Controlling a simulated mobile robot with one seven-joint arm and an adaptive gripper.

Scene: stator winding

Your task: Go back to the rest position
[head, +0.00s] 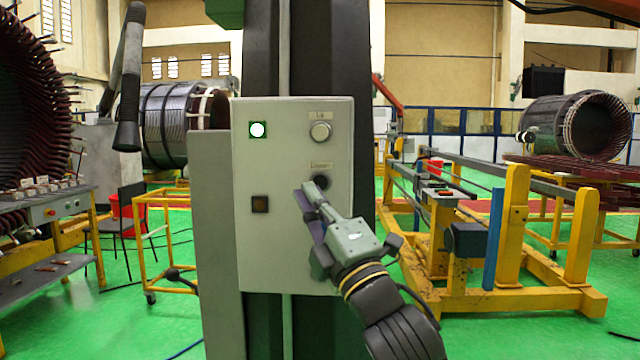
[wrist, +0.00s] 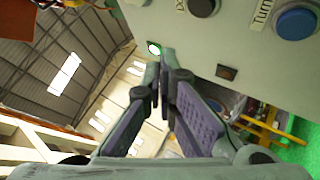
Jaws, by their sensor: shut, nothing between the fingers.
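The box fills the upper right there, with a blue round button (wrist: 296,22) away from the fingertips.
Yellow stands (head: 515,240) are at right. A bench (head: 50,275) and a large stator (head: 30,110) are at left.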

